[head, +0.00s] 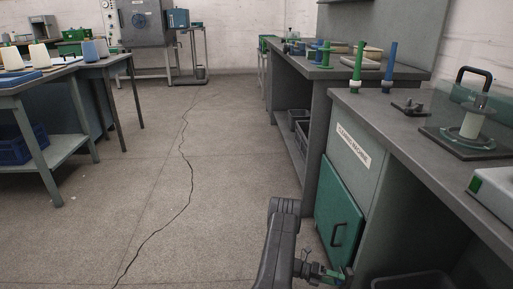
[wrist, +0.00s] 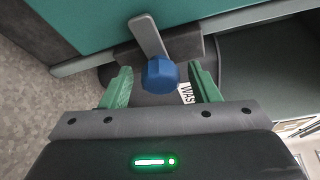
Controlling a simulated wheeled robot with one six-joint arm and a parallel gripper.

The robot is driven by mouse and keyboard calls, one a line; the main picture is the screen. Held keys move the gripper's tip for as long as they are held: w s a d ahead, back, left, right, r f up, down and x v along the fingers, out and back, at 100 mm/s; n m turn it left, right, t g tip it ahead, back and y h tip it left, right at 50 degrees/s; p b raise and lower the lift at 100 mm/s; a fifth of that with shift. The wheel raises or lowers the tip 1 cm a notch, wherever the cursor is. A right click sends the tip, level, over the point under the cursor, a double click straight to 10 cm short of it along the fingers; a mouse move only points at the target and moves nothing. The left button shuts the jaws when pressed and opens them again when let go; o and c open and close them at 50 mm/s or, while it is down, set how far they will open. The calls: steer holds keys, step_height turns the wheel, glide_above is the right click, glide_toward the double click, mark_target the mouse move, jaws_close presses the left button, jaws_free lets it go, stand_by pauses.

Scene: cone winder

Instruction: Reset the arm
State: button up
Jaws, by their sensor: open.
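My gripper (head: 335,273) is low at the bottom of the head view, in front of the workbench with the green door, with my dark arm reaching down beside it. In the wrist view my gripper (wrist: 162,84) has its two green fingers spread apart. A blue knob (wrist: 160,73) on a flat grey lever (wrist: 149,36) appears between the fingers, with visible space on both sides. I cannot tell its depth relative to the fingertips. Nothing is clamped.
A grey workbench (head: 400,112) with a green door (head: 338,215) stands at right, carrying a clear-shielded spindle unit (head: 470,128) and blue and green posts. A table with cones (head: 40,55) is at left. The cracked floor (head: 200,165) between is clear.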

steer(key=p+v, duration=0.3)
steer(key=v, duration=1.1)
steer(key=b+x, duration=0.3)
steer(key=x, duration=1)
steer(key=shift+s+d+f, duration=0.15)
steer(key=shift+d, duration=0.4)
steer(key=m+t+y, duration=0.1)
steer(key=m, duration=0.2)
steer(key=shift+r, duration=0.2)
steer(key=m+t+y, duration=0.1)
steer(key=m+t, duration=0.1)
steer(key=m, duration=0.2)
steer(key=shift+s, duration=0.15)
steer(key=m+t, duration=0.2)
steer(key=m, duration=0.1)
steer(key=shift+y, duration=0.3)
steer(key=shift+s+m+t, duration=0.1)
steer(key=shift+m+t, duration=1.1)
steer(key=shift+m, duration=0.1)
